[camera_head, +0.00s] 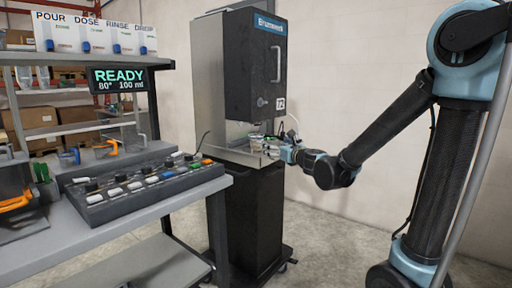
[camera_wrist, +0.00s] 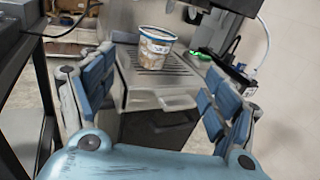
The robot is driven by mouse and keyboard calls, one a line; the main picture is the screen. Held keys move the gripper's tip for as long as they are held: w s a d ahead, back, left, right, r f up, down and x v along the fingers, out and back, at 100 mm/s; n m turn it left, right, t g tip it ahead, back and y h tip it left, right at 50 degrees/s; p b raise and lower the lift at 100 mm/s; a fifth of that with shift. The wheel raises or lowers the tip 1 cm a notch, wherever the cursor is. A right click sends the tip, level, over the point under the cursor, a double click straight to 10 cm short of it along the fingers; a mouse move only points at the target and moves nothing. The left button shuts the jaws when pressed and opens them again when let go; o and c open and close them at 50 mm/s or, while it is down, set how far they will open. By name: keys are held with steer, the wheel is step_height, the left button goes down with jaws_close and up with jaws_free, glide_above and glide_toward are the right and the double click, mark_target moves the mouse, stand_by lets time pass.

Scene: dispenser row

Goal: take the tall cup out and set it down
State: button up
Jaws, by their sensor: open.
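A tall tub-like cup (camera_wrist: 155,48) with a pale rim and a printed side stands upright on the slotted metal tray (camera_wrist: 188,84) of the dark dispenser (camera_head: 256,65). In the head view the cup is too small to make out clearly in the dispenser's bay. My gripper (camera_wrist: 160,80) is open and empty, its blue-padded fingers spread left and right. The cup lies ahead of the fingers, between their lines in the wrist view and apart from them. In the head view my gripper (camera_head: 279,150) is at the tray's right side.
A grey bench (camera_head: 130,213) on the left holds a button panel (camera_head: 145,187). A display (camera_head: 119,79) above it reads READY, 80°, 100 ml. Cables and a green light (camera_wrist: 203,56) are right of the cup. Open floor (camera_head: 330,235) lies right of the dispenser.

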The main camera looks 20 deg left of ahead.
glide_toward(254, 135)
steer(key=shift+w+a+f, duration=0.3)
steer(key=shift+w+a, duration=0.2)
steer(key=shift+w, duration=0.2)
steer(key=shift+r+x, duration=0.15)
steer(key=shift+x, duration=1.2)
steer(key=shift+r+x, duration=0.15)
steer(key=shift+x, duration=1.25)
steer(key=shift+s+a, duration=0.1)
steer(key=shift+s, duration=0.1)
steer(key=c, duration=1.4)
